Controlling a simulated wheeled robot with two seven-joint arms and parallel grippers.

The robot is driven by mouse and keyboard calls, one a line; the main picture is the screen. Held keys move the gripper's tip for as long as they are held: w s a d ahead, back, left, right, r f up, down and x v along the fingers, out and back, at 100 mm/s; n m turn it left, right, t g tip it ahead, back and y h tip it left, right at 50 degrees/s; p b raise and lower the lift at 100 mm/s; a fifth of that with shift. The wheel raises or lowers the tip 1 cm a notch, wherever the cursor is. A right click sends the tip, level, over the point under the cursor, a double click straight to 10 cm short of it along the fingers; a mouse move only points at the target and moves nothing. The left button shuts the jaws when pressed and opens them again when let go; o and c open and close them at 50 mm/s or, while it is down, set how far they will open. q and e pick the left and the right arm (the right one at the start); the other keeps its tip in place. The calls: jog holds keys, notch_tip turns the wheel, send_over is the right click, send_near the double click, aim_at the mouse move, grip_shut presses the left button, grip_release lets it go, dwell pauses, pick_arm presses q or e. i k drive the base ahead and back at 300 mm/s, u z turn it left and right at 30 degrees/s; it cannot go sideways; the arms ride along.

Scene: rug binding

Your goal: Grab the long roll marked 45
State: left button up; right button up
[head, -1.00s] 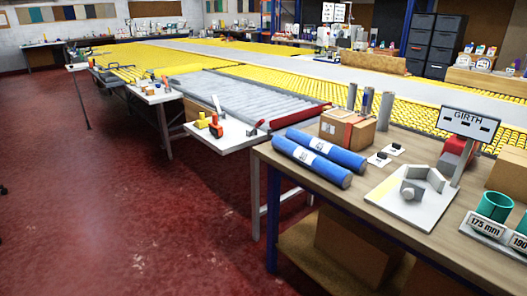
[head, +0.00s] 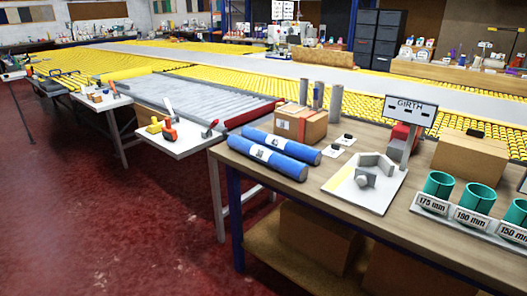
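Two long blue rolls lie side by side near the left end of the wooden table. The front roll (head: 266,157) carries a white label, and the back roll (head: 281,145) lies just behind it, also with a small pale label. The print on both labels is too small to read, so I cannot tell which is marked 45. Neither of my grippers shows in the head view.
The wooden table (head: 420,222) also holds a cardboard box (head: 299,124), a white gauge plate (head: 362,190), a GIRTH sign (head: 410,106) and green rings (head: 438,184) on labelled stands. A white side table (head: 178,142) with small tools adjoins left. Red floor (head: 110,220) is open at left.

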aim_at(307, 154)
jog(key=k, duration=0.6)
jog(key=u, duration=0.75)
jog(key=i, duration=0.8)
jog(key=u, duration=0.6)
jog(key=i, duration=1.05)
jog(key=z, duration=1)
jog(key=i, duration=0.6)
jog(key=z, duration=0.6)
